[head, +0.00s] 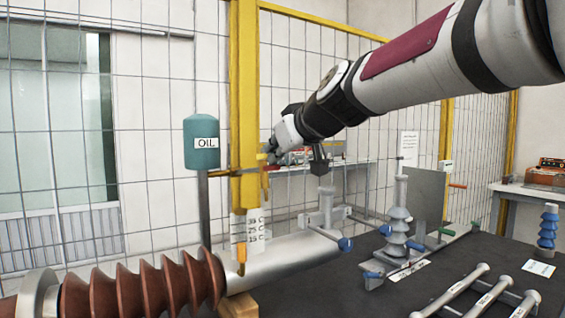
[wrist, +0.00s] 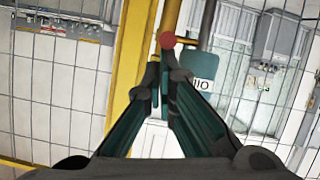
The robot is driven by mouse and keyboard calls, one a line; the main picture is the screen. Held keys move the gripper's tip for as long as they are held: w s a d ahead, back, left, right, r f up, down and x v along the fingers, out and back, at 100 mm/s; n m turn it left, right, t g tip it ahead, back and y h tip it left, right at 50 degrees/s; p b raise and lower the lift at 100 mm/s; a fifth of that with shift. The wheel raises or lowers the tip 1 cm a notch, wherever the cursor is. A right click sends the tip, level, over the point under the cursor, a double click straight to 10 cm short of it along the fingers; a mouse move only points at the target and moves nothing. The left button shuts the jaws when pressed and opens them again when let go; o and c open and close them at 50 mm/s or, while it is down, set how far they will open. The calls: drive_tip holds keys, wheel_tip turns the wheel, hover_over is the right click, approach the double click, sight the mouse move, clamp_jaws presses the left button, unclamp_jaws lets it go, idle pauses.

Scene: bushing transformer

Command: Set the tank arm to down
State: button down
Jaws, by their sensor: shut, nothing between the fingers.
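The teal oil tank (head: 202,141), labelled OIL, stands on a grey post behind the yellow post. In the wrist view it shows upside down (wrist: 199,72), right of the fingertips. My gripper (wrist: 165,78) is shut and empty. In the head view my gripper (head: 272,152) is right beside the yellow post, near the arm's end; touching or apart cannot be told.
The yellow post (head: 244,110) stands close left of my gripper. A wire fence (head: 150,90) runs behind. Below are a brown ribbed bushing (head: 140,290), a grey insulator (head: 398,220) and a dark table (head: 420,285) with several rods.

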sight(276, 168)
drive_tip(key=shift+s+d+f+t+b, duration=0.15)
drive_tip(key=shift+f+b, duration=0.3)
drive_tip(key=shift+b, duration=0.85)
drive_tip(key=shift+a+f+t+b, duration=0.15)
drive_tip(key=shift+f+b, duration=0.3)
drive_tip(key=shift+b, duration=0.8)
drive_tip(key=shift+s+d+f+t+b, duration=0.15)
drive_tip(key=shift+f+b, duration=0.3)
drive_tip(key=shift+b, duration=0.85)
drive_tip(key=b, duration=0.2)
drive_tip(key=f+b, duration=0.1)
drive_tip(key=shift+s+t+y+b, duration=0.2)
drive_tip(key=shift+t+y+b, duration=0.05)
drive_tip(key=shift+y+b, duration=0.15)
drive_tip(key=shift+r, duration=0.15)
drive_tip(key=s+d+r+p, duration=0.2)
drive_tip(key=s+d+r, duration=0.2)
drive_tip(key=s+r, duration=0.2)
drive_tip(key=s, duration=0.2)
drive_tip(key=shift+s+d+r+p, duration=0.2)
drive_tip(key=shift+s+r+p, duration=0.1)
drive_tip(key=shift+s+p, duration=0.05)
